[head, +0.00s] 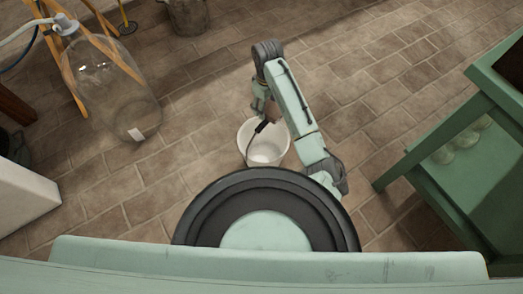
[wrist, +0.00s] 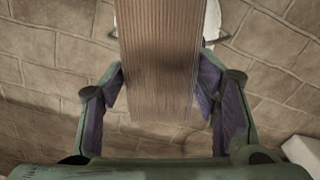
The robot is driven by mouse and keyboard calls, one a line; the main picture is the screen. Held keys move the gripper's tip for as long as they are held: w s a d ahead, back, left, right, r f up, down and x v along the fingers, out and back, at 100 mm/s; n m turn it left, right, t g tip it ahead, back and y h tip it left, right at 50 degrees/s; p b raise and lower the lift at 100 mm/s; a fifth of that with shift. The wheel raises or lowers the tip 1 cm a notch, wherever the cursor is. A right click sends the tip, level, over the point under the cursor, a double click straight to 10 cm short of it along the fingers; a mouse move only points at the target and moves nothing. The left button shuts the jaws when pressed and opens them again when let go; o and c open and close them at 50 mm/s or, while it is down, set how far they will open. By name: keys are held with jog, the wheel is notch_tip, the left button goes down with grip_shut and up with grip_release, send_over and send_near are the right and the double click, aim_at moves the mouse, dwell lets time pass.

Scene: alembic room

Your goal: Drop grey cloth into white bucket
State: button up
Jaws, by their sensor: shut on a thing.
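The white bucket (head: 264,157) stands upright on the floor just beyond my round base in the head view. In the wrist view a part of its white side (wrist: 212,18) shows at the top, behind the cloth. The grey cloth (wrist: 160,50) is a brownish-grey, finely ribbed strip. My gripper (wrist: 161,85) is shut on the cloth, with a finger against each side edge. In the head view my gripper (head: 268,112) is above the bucket's far rim; the cloth is hard to make out there. The bucket's visible inside looks empty.
A large clear glass bottle (head: 110,85) stands on the floor at the left. A green table (head: 440,165) with a lower shelf is at the right. A white block (head: 25,185) is at the left edge. The tiled floor around the bucket is clear.

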jog(key=shift+f+b, duration=0.3)
jog(key=shift+f, duration=0.3)
jog(key=o, duration=1.2)
jog(key=shift+r, duration=0.15)
notch_tip(320, 180, up, 12)
jog(key=shift+f, duration=0.1)
